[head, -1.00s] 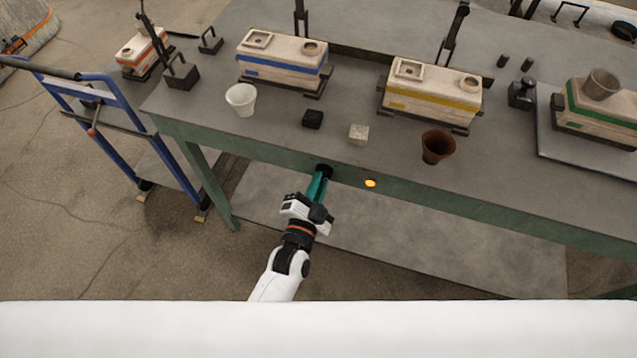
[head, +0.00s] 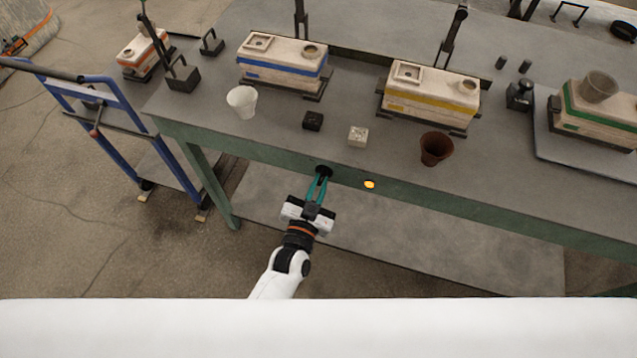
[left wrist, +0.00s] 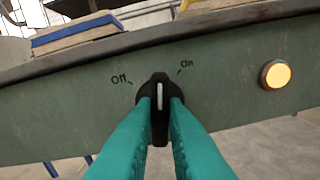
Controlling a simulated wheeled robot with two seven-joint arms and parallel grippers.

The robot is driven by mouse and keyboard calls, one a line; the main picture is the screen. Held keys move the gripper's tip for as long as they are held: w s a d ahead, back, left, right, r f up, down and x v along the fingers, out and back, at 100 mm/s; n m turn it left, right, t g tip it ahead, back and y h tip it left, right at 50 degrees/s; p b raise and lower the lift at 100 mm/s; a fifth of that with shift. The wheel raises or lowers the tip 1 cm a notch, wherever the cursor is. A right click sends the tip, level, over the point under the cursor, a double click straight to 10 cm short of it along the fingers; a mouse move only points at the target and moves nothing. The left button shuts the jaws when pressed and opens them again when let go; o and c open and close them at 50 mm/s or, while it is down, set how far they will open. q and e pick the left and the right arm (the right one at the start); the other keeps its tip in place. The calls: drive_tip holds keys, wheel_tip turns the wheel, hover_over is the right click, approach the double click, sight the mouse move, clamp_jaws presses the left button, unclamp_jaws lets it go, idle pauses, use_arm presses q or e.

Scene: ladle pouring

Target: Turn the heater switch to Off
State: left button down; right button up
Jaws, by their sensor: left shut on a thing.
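The heater switch is a black round knob with a white pointer line, on the green front edge of the table. It shows in the head view (head: 324,170) and in the left wrist view (left wrist: 160,88). An "Off" label (left wrist: 119,79) is at its upper left and an "On" label (left wrist: 186,64) at its upper right. The pointer stands upright in the wrist picture, between the two labels. My left gripper (head: 319,180) is shut on the knob, one teal finger on each side. My right gripper is not in view.
A round lamp (left wrist: 275,74) glows yellow-orange right of the knob. Above, the tabletop holds a white cup (head: 242,101), a brown cup (head: 435,149), a dark block (head: 313,121), a pale block (head: 358,136) and moulds with blue (head: 283,68) and yellow (head: 428,104) bands.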

use_arm(q)
drive_tip(key=n, duration=0.5)
drive_tip(key=shift+f+n, duration=0.1)
drive_tip(key=shift+n, duration=0.2)
drive_tip(key=n, duration=0.5)
drive_tip(key=shift+n, duration=0.4)
drive_tip(key=c, duration=1.5)
unclamp_jaws()
drive_tip(key=shift+o, duration=0.2)
drive_tip(key=b+v, duration=0.1)
drive_tip(key=v, duration=1.1)
